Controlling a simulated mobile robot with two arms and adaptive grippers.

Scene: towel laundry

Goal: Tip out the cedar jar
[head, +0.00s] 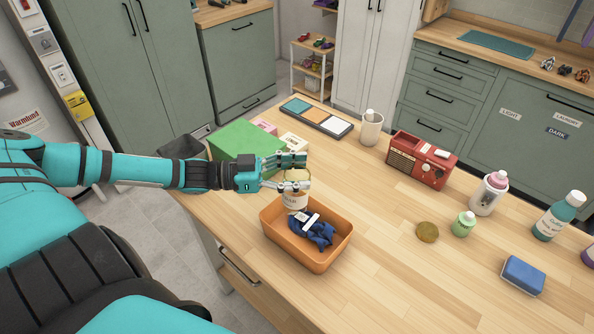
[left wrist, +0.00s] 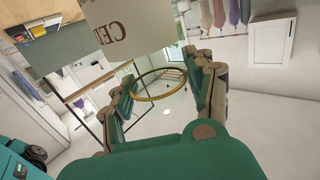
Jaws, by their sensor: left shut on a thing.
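The cedar jar (head: 296,201) is clear with a white label. My left gripper (head: 297,173) is shut around it and holds it over the back left part of the orange tray (head: 279,252). In the left wrist view the label (left wrist: 125,27) reads "CED" upside down, with a yellowish ring (left wrist: 160,84) between the left gripper's fingers (left wrist: 163,90). The fingers partly hide the jar; I cannot tell its exact tilt or what is inside. A dark blue cloth (head: 318,235) with a white tag lies in the tray. My right gripper is not in view.
A green box (head: 240,140) is behind my left wrist.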

